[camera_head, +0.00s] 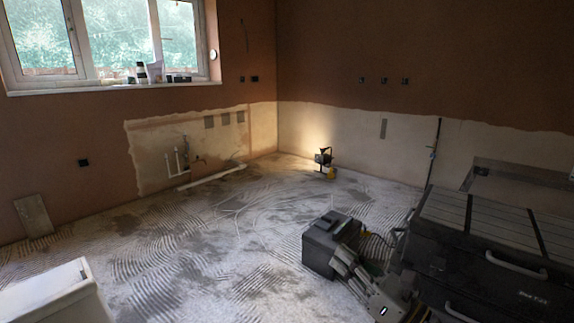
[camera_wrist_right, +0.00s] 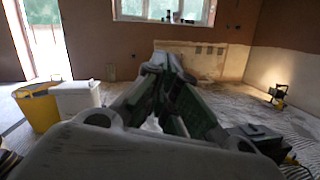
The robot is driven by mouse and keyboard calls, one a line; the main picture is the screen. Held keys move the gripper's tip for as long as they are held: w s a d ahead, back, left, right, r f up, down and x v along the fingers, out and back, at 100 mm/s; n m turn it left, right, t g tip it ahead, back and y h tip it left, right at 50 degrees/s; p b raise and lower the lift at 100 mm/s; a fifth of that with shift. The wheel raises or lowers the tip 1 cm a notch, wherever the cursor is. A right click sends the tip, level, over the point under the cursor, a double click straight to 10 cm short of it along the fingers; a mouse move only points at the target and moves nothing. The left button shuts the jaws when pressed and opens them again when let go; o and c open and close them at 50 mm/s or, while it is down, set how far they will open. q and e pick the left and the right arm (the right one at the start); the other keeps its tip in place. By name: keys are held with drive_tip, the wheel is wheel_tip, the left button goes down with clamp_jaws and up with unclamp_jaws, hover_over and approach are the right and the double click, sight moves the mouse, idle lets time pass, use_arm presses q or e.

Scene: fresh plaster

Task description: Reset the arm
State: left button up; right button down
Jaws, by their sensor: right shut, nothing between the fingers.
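My right gripper (camera_head: 343,258) shows at the lower right of the head view, its grey fingers pointing up and left. It overlaps the front right of a dark box in the picture; I cannot tell whether they touch. In the right wrist view the gripper's fingers (camera_wrist_right: 166,62) meet at their tips, with nothing held between them. The gripper is shut and empty. My left gripper is in neither view.
The dark box (camera_head: 322,243) sits by my right gripper. A large black tool case (camera_head: 490,260) fills the lower right. A work light (camera_head: 325,160) stands near the corner. A white container (camera_head: 60,295) and a yellow bucket (camera_wrist_right: 38,108) are on the left. The middle floor is clear.

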drive_tip(key=w+d+f+m+h, duration=0.1)
drive_tip(key=d+f+m+h, duration=0.65)
drive_tip(key=m, duration=0.75)
drive_tip(key=w+d+f+m+h, duration=0.1)
drive_tip(key=d+f+m+h, duration=0.7)
drive_tip(key=m, duration=0.6)
use_arm(q)
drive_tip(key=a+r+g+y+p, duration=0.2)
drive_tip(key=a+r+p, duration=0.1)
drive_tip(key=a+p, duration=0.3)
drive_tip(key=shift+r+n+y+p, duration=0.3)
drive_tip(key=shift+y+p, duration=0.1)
drive_tip(key=shift+p, duration=0.5)
use_arm(e)
drive_tip(key=s+a+f+m+g+y, duration=0.1)
drive_tip(key=s+a+f+m+g, duration=0.1)
drive_tip(key=s+f+m+g, duration=0.3)
drive_tip(key=s+a+f+m+g+y, duration=0.1)
drive_tip(key=s+a+f+m+g, duration=0.2)
drive_tip(key=s+f, duration=0.7)
wheel_tip(320, 180, down, 4)
drive_tip(key=m+g, duration=0.2)
drive_tip(key=g, duration=0.1)
drive_tip(key=shift+s+a+m+g, duration=0.3)
drive_tip(key=shift+g, duration=0.1)
